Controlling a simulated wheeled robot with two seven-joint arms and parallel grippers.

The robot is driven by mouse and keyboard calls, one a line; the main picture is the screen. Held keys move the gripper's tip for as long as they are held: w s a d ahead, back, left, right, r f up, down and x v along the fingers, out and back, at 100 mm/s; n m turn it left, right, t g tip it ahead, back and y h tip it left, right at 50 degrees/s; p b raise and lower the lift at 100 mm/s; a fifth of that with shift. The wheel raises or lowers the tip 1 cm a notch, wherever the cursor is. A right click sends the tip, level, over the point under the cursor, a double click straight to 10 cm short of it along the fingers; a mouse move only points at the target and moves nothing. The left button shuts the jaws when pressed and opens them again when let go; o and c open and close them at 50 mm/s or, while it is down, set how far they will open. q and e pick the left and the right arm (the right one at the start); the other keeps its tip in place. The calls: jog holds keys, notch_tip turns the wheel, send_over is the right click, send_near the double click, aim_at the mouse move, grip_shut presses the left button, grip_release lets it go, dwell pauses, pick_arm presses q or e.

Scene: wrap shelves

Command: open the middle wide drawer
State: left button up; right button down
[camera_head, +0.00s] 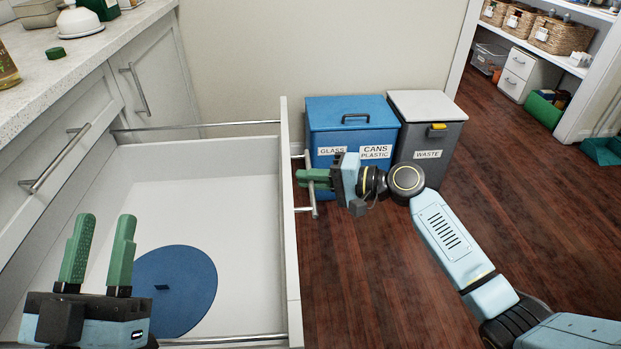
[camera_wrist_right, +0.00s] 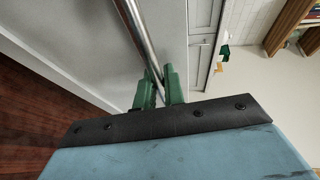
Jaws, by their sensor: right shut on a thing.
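The wide drawer (camera_head: 245,162) is pulled well out from the cabinet, and its white inside shows in the head view. A round blue lid-like disc (camera_head: 190,275) lies on its floor. My right gripper (camera_head: 303,178) is at the outer side of the drawer front (camera_head: 290,235), shut on the bar handle (camera_head: 314,209). In the right wrist view the metal handle (camera_wrist_right: 140,35) runs between the green fingers (camera_wrist_right: 160,88). My left gripper (camera_head: 98,250) is over the near left part of the drawer, its green fingers apart with nothing between them.
Blue recycling bin (camera_head: 335,115) and grey waste bin (camera_head: 440,140) stand against the wall, just beyond my right gripper. The counter (camera_head: 85,50) with several items is at upper left, above closed cabinet fronts (camera_head: 150,90). Wooden floor (camera_head: 530,190) is clear at right.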

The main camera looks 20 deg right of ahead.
jog(key=c, duration=1.5)
grip_release()
jog(key=shift+d, duration=0.1)
